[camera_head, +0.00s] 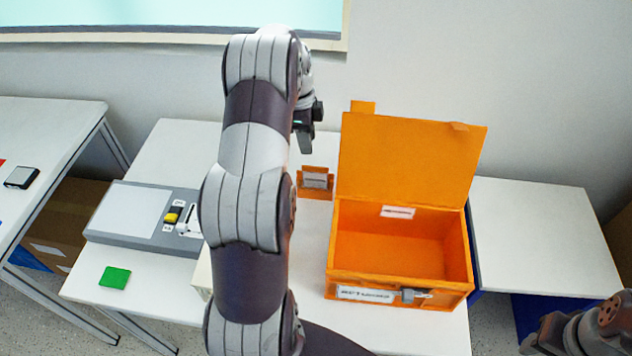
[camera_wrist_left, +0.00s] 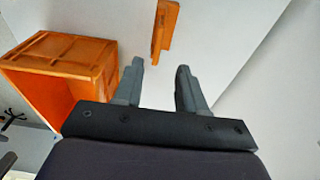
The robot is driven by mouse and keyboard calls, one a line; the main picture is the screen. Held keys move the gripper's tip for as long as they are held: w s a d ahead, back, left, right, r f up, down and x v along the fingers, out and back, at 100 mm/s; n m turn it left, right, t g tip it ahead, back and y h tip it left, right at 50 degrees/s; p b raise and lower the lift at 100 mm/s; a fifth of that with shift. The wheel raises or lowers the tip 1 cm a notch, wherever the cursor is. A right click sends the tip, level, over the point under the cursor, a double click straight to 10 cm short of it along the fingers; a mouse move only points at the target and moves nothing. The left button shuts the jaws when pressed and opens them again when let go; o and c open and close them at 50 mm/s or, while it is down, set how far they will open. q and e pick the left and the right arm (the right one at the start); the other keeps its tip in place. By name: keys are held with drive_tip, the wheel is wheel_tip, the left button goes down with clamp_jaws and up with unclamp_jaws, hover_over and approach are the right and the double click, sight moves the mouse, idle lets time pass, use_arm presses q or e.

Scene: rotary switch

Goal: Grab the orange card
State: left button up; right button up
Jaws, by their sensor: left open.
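A small orange piece (camera_head: 315,183) with a pale grey plate on its front stands on the white table, left of the open orange box (camera_head: 400,290). Whether it is the orange card or a holder for one is unclear. My left gripper (camera_head: 306,138) is above and behind it, fingers pointing down. In the left wrist view the left gripper (camera_wrist_left: 160,68) is open and empty. An orange strip (camera_wrist_left: 165,28) lies beyond its fingertips, apart from them, with the large orange box (camera_wrist_left: 58,75) at left. My right arm's end (camera_head: 562,335) shows at the lower right; its jaws are unclear.
The box lid (camera_head: 412,165) stands raised. A grey switch panel (camera_head: 130,218) lies at left, with a green card (camera_head: 115,277) in front. A second orange tab (camera_head: 362,107) shows above the lid. The right-hand table (camera_head: 545,235) is bare.

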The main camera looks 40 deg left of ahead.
sight(315, 167)
use_arm(q)
drive_tip(key=f, duration=0.2)
drive_tip(key=d+f, duration=0.1)
drive_tip(key=f, duration=0.5)
drive_tip(key=shift+w+d+f, duration=0.1)
drive_tip(key=shift+w+d, duration=0.15)
drive_tip(key=shift+d, duration=0.15)
drive_tip(key=shift+w+f, duration=0.1)
drive_tip(key=shift+f, duration=0.25)
clamp_jaws()
